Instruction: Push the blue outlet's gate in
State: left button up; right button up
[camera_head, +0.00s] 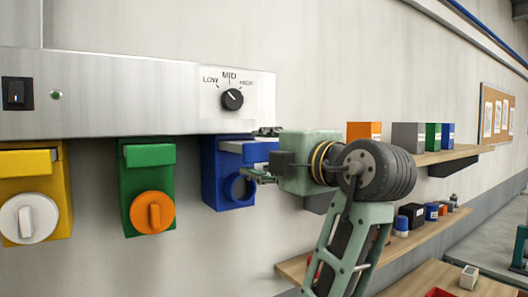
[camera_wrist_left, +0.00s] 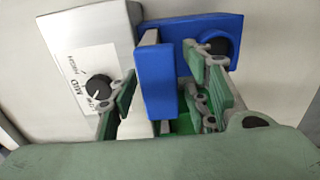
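The blue outlet (camera_head: 212,180) hangs under the metal panel, right of the green one, with a round dark opening at its front. Its gate (camera_head: 262,151) is a blue slab with a grey upper face, sticking out from the outlet. In the left wrist view the gate (camera_wrist_left: 156,82) stands between the fingers of my left gripper (camera_wrist_left: 165,88). In the head view my left gripper (camera_head: 260,153) is at the gate's outer end, fingers apart, one above and one below. I see no clear finger contact. My right gripper is not in view.
A green outlet (camera_head: 133,190) with an orange knob and a yellow outlet (camera_head: 57,185) with a white knob hang to the left. The panel (camera_head: 130,95) with a dial (camera_head: 232,99) is just above. Shelves (camera_head: 440,155) with small boxes stand to the right.

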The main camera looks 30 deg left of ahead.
pick_arm(q)
grip_shut()
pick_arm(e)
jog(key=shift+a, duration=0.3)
pick_arm(q)
jog(key=shift+a, duration=0.1)
jog(key=shift+a+f+b, duration=0.1)
jog(key=shift+a+b, duration=0.2)
jog(key=shift+b, duration=0.05)
jog(key=shift+b+x, duration=0.55)
jog(key=shift+x, duration=0.5)
jog(key=shift+w+a, duration=0.2)
jog(key=shift+o, duration=1)
grip_release()
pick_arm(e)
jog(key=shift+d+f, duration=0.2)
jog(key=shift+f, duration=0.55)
pick_arm(q)
jog(key=shift+d, duration=0.15)
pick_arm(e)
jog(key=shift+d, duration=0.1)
